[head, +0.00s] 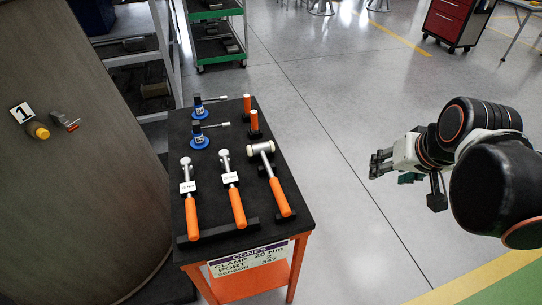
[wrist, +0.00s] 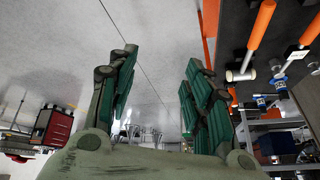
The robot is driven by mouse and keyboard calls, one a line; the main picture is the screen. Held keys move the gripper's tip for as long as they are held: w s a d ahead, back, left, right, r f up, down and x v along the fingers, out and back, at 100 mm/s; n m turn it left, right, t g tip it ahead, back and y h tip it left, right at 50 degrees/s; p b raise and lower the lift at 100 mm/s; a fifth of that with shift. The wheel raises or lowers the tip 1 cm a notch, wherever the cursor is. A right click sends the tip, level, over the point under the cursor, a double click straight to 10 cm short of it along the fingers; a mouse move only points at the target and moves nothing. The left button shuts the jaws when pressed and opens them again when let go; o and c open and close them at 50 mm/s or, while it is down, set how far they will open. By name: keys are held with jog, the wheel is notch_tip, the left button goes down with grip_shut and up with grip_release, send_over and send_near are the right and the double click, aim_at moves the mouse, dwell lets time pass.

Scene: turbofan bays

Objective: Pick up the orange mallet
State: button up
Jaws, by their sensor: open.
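The orange mallet (head: 279,192) lies on the black top of the small orange-framed cart (head: 250,219), at its right side. Its pale double-faced head points to the back and its orange handle to the front. In the wrist view, the mallet (wrist: 261,25) shows at upper right, outside my fingers, with its head lower than its handle. My gripper (head: 379,164) is open and empty, held in the air to the right of the cart, apart from the mallet. In the wrist view, my gripper (wrist: 161,68) has its two green-padded fingers spread over bare floor.
Two tagged orange-handled tools (head: 233,199) (head: 190,208) lie left of the mallet. Blue-based tools (head: 199,141) and orange upright pegs (head: 254,120) stand behind. A large grey-brown cylinder (head: 75,200) rises left. Floor between cart and gripper is clear.

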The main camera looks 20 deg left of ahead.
jog(key=w+a+f+g+y+p, duration=0.1)
jog(key=w+a+p, duration=0.2)
jog(key=w+a, duration=0.35)
jog(key=n+g+y+p, duration=0.2)
jog(key=n+p, duration=0.1)
jog(key=n, duration=0.2)
send_near(279, 187)
jog(key=b+x, duration=0.4)
jog(key=b, duration=0.2)
jog(key=shift+a+f, duration=0.15)
jog(key=shift+a, duration=0.1)
jog(key=shift+b+x, duration=1.6)
jog(key=shift+x, duration=1.05)
jog(key=shift+s+d, duration=0.1)
jog(key=shift+d, duration=0.05)
jog(key=shift+c, duration=0.6)
grip_shut()
